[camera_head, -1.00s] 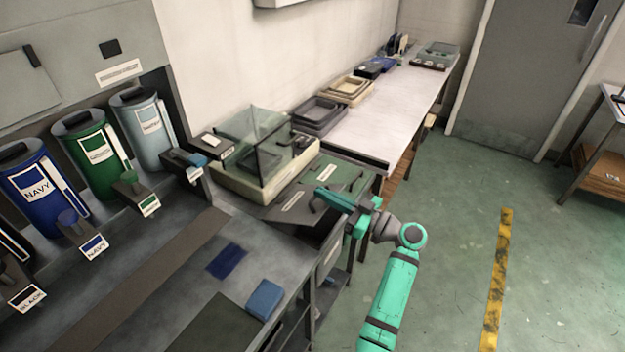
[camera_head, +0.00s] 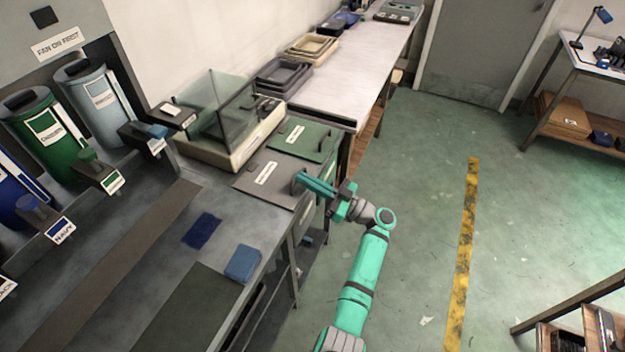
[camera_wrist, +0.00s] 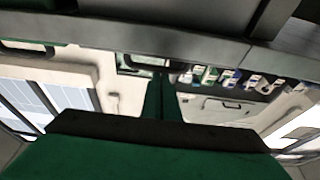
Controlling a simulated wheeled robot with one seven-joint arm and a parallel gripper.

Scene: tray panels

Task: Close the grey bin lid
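The grey bin lid (camera_head: 250,186) lies flat, level with the bench top, in the head view. It bears a white label, and no opening shows beneath it. My gripper (camera_head: 301,179) is at its right front edge, by the dark handle. Whether the fingertips touch the lid or handle is hard to tell. In the wrist view the two green fingers of my gripper (camera_wrist: 161,78) are together with only a thin line between them, and nothing shows held. A dark grey surface spans the top of that view.
A green lid (camera_head: 308,132) lies flat behind the grey one. A cream box with a raised glass cover (camera_head: 226,108) stands beside them. A blue block (camera_head: 243,262) and a navy cloth (camera_head: 202,231) lie on the bench.

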